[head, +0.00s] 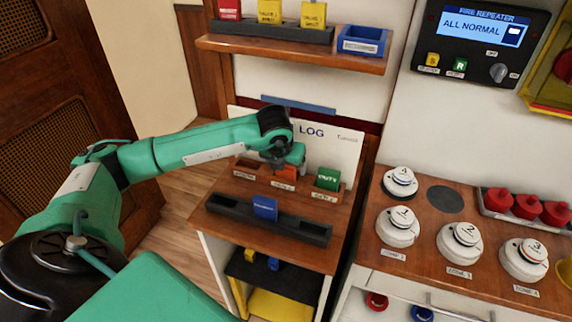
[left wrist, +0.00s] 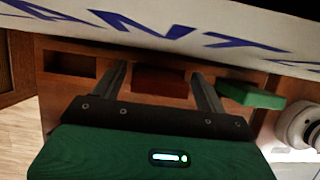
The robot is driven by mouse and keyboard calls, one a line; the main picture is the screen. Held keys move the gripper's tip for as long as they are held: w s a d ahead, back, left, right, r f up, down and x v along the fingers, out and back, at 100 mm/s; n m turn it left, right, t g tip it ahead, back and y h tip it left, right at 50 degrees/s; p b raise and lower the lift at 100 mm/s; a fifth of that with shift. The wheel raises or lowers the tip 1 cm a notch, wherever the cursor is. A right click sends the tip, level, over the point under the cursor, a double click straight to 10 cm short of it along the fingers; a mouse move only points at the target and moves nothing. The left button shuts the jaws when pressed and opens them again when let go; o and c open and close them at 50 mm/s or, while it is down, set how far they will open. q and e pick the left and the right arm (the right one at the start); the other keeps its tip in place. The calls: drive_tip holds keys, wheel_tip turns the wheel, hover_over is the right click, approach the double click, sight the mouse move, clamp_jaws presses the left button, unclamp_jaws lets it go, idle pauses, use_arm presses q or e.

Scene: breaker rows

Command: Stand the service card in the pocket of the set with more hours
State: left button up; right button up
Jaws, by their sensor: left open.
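My left gripper (head: 287,165) is over the pocket block (head: 245,189) on the small wooden desk. Its fingers are apart, one on each side of an orange-red card (head: 285,173) at the middle pocket; it shows dark between the fingers in the left wrist view (left wrist: 163,82). A green card (head: 327,179) stands in the right pocket. The left pocket (left wrist: 70,64) looks empty. A blue card (head: 265,207) stands in the black rail (head: 309,232) in front. Card and pocket lettering is too small to tell which is the service card. The log board (head: 335,148) is partly hidden by my arm.
A shelf above holds a red card (head: 229,9), yellow cards (head: 269,11) and a blue tray (head: 362,41). The right counter (head: 431,257) carries white round detectors (head: 397,225) and red items (head: 527,205). A fire repeater panel (head: 476,45) hangs above.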

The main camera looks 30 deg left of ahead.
use_arm(q)
drive_tip(key=shift+s+r, duration=0.1)
drive_tip(key=shift+r, duration=0.25)
drive_tip(key=b+v, duration=0.1)
drive_tip(key=v, duration=1)
drive_tip(key=shift+s+r, duration=0.2)
use_arm(e)
drive_tip(key=shift+w+a+f, duration=0.15)
drive_tip(key=shift+w+a, duration=0.35)
drive_tip(key=shift+w, duration=0.25)
drive_tip(key=shift+s+d, duration=0.1)
drive_tip(key=shift+d, duration=0.05)
